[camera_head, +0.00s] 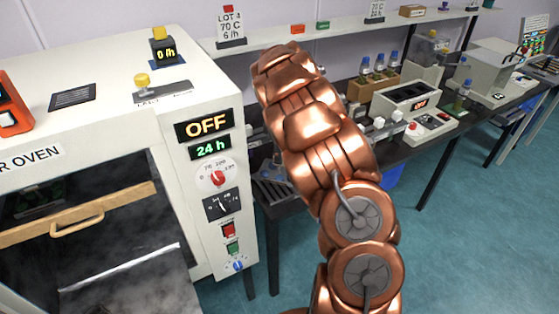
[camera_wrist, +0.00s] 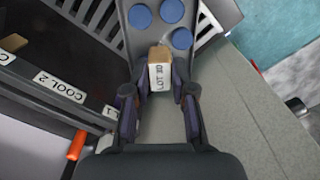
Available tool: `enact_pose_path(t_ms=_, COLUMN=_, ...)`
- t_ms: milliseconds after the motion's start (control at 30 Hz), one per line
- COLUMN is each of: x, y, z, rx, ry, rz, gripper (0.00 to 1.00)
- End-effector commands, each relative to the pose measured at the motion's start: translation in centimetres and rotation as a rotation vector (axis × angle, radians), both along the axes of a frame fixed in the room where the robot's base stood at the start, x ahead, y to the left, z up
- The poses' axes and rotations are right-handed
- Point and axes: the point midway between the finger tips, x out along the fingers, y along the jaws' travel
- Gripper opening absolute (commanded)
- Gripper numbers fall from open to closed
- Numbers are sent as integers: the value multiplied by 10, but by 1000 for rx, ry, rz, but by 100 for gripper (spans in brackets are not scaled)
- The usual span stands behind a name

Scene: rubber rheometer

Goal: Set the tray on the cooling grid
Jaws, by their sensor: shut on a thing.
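In the wrist view my gripper (camera_wrist: 159,92) is shut on the tan handle block (camera_wrist: 160,70) of the tray, which has a white label reading LOT 30. The grey tray (camera_wrist: 152,33) extends away from the handle and carries blue discs (camera_wrist: 181,39). The slotted cooling grid (camera_wrist: 212,27) shows on both sides of the tray. I cannot tell whether the tray touches it. In the head view my copper arm hides my gripper and the tray. Part of a dark slotted rack (camera_head: 272,188) shows beside the oven, left of my arm.
The oven (camera_head: 215,95) stands at left, its display reading OFF and 24 h. In the wrist view, a COOL 2 label (camera_wrist: 54,80) lies left of the tray. Bottles (camera_head: 379,64) and instruments (camera_head: 410,108) crowd the bench at right. Open floor (camera_head: 470,215) lies at lower right.

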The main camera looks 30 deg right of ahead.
Motion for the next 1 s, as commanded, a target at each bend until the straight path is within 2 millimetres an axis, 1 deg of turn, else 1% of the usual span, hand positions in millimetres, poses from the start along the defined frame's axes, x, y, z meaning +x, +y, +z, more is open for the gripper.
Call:
enact_pose_path(t_ms=67, x=2, y=-1, z=-1, rx=1, ry=1, rz=0, gripper=0)
enact_pose_path(t_ms=200, x=1, y=-1, z=-19, rx=1, ry=3, rz=-1, gripper=0)
enact_pose_path(t_ms=333, x=2, y=-2, z=-32, rx=-1, ry=-2, rz=0, gripper=0)
enact_pose_path(t_ms=733, x=3, y=-1, z=-39, rx=0, ry=-4, rz=0, gripper=0)
enact_pose_path(t_ms=767, x=3, y=-1, z=-38, rx=0, ry=-4, rz=0, gripper=26)
enact_pose_path(t_ms=900, x=2, y=-1, z=-38, rx=-1, ry=-3, rz=0, gripper=41)
enact_pose_path(t_ms=1000, x=2, y=-1, z=-38, rx=0, ry=-3, rz=0, gripper=50)
